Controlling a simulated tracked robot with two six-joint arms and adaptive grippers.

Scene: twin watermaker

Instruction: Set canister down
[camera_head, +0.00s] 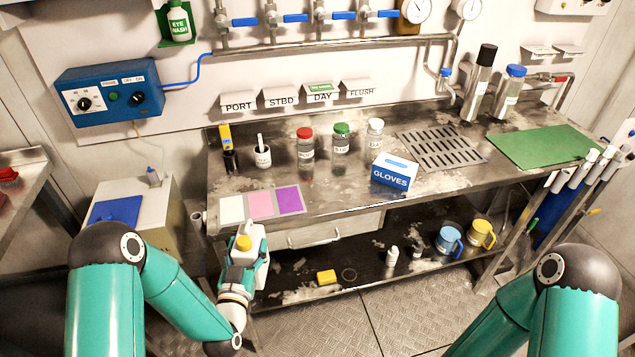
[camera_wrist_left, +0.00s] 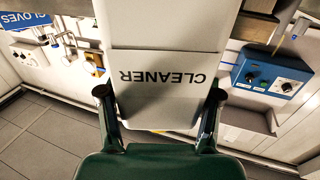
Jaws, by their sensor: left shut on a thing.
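A white canister (camera_head: 257,243) with a yellow cap is in my left gripper, in front of the bench's left end in the head view. In the left wrist view the canister (camera_wrist_left: 165,85) fills the middle, with the word CLEANER upside down on its face. My left gripper (camera_wrist_left: 158,105) has one finger on each side of it and is shut on it. In the head view my left gripper (camera_head: 240,272) partly hides the canister. Whether anything touches the canister's underside cannot be seen. My right arm shows at the lower right, but its gripper is out of view.
The steel bench (camera_head: 355,190) holds several bottles, a blue GLOVES box (camera_head: 394,171), colour cards (camera_head: 260,204), a drain grate (camera_head: 440,148) and a green mat (camera_head: 542,146). A box with a blue lid (camera_head: 115,210) stands left.

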